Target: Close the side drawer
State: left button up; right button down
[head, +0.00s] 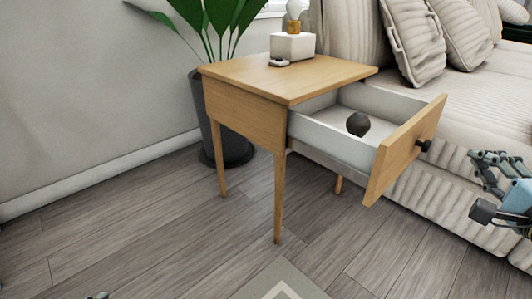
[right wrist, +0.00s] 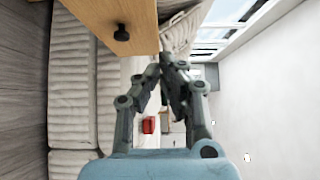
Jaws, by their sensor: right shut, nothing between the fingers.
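The side drawer (head: 404,150) is pulled out of the light wooden side table (head: 250,112). Its wooden front has a dark round knob (head: 424,146), and a dark rounded object (head: 358,124) lies inside. In the right wrist view, the drawer front (right wrist: 105,20) and the knob (right wrist: 121,33) show at the top. My right gripper (head: 476,160) is to the right of the drawer front, apart from it in the head view. Its fingertips (right wrist: 167,62) are together with nothing between them. A small grey part at the bottom left edge of the head view may belong to my left gripper.
A beige sofa (head: 470,110) stands right behind the drawer, close to my right gripper. A potted plant (head: 232,140) stands behind the table. A lamp base (head: 292,46) sits on the tabletop. The wooden floor in front is clear, with a rug (head: 275,280) at the bottom.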

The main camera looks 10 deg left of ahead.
jog(key=f, duration=0.2)
send_near(420, 122)
jog(key=w+d, duration=0.3)
jog(key=w+a, duration=0.2)
jog(key=a, duration=0.1)
jog(key=shift+w+a+f, duration=0.1)
jog(key=shift+a+f, duration=0.05)
jog(key=shift+a, duration=0.15)
pick_arm(q)
jog(key=shift+s+f+g, duration=0.4)
jog(key=shift+s+f, duration=0.35)
jog(key=shift+f, duration=0.15)
pick_arm(e)
jog(key=shift+a, duration=0.1)
